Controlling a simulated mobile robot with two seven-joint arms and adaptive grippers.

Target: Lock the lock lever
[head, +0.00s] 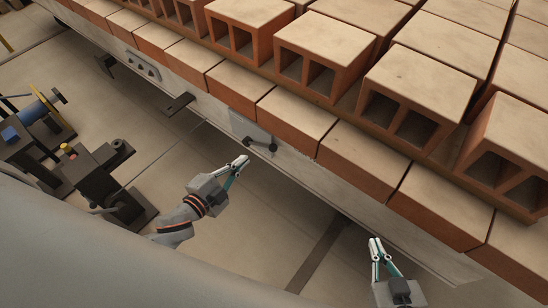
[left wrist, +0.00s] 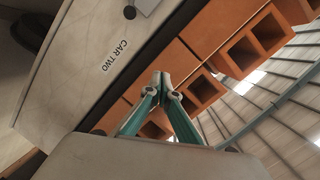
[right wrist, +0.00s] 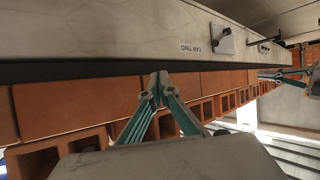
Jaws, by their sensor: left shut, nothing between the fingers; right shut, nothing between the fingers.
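A dark lever (head: 262,145), which looks like the lock lever, is mounted on a small grey plate (head: 243,126) on the car's pale side beam. The plate also shows in the right wrist view (right wrist: 222,40), and part of the dark lever (left wrist: 130,12) is at the top edge of the left wrist view. My left gripper (head: 241,163) is shut and empty, just below and left of the lever in the head view, apparently apart from it. My right gripper (head: 376,246) is shut and empty, farther right, beside the beam and away from the lever.
Hollow bricks (head: 325,45) stand in rows on the car above the beam. A dark bracket (head: 178,103) sticks out left of the lever. Black machinery (head: 95,170) stands on the floor at left. The floor (head: 275,205) between my grippers is clear.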

